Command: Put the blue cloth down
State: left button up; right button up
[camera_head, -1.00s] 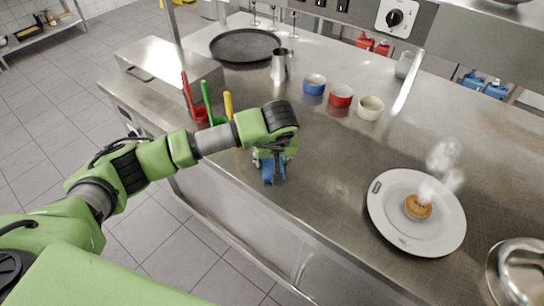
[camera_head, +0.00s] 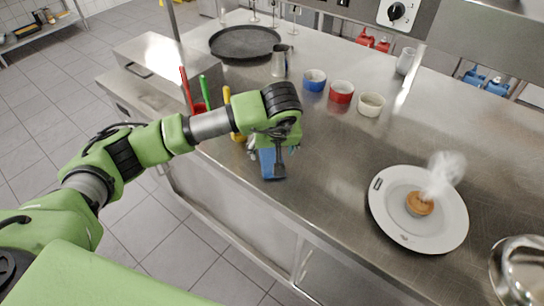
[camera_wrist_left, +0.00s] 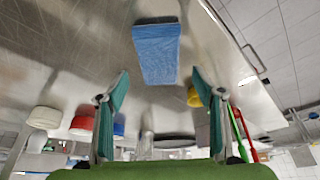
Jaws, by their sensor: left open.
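The blue cloth (camera_head: 271,163) lies folded on the steel counter near its front edge. It also shows as a blue block with a dark end in the left wrist view (camera_wrist_left: 156,53). My left gripper (camera_head: 272,147) is just above the cloth in the head view and partly covers it. In the left wrist view my left gripper (camera_wrist_left: 160,82) has its two teal fingers spread wide, with nothing between them; the cloth lies beyond the fingertips, apart from them. My right gripper is not in view.
Behind my left gripper stand red, green and yellow-handled tools (camera_head: 204,92). Blue (camera_head: 315,80), red (camera_head: 341,92) and cream (camera_head: 370,104) bowls stand farther back. A white plate (camera_head: 440,240) with a steaming tart is at right. The counter between cloth and plate is clear.

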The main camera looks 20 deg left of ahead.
pick_arm(q)
jog(key=b+v, duration=0.2)
jog(key=v, duration=0.6)
